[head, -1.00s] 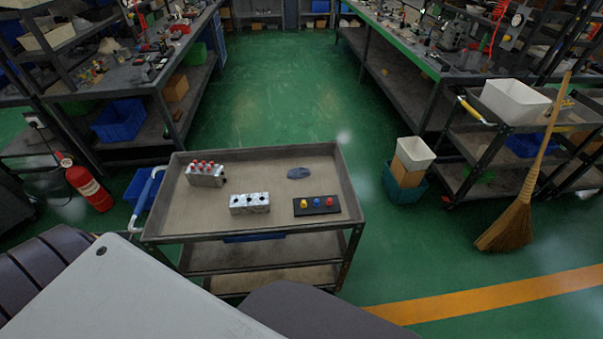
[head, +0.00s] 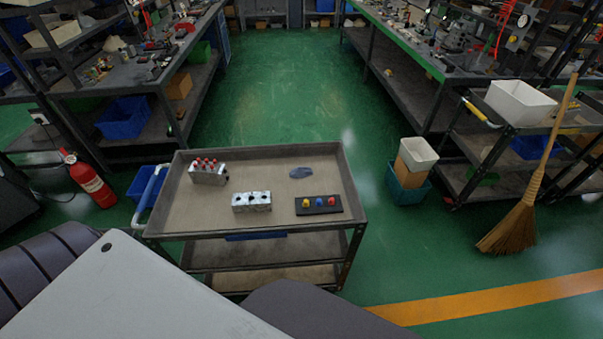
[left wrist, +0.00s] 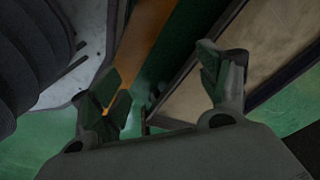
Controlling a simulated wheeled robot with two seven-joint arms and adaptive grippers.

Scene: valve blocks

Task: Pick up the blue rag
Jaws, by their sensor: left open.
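The blue rag (head: 301,173) lies flat and crumpled on the top tray of the cart (head: 190,218), toward its back right. No gripper shows in the head view. In the left wrist view my left gripper (left wrist: 165,92) is open, its two fingers wide apart with nothing between them. Below it I see the green floor, the orange line and part of what looks like the cart (left wrist: 205,95). The rag does not show in the left wrist view. My right gripper is out of view.
On the tray stand a metal block with red-topped parts (head: 208,173), a metal block with dark holes (head: 251,202), and a black plate with yellow, red and blue knobs (head: 319,206). A broom (head: 512,228) and stacked bins (head: 410,170) stand right of the cart, a fire extinguisher (head: 90,181) left.

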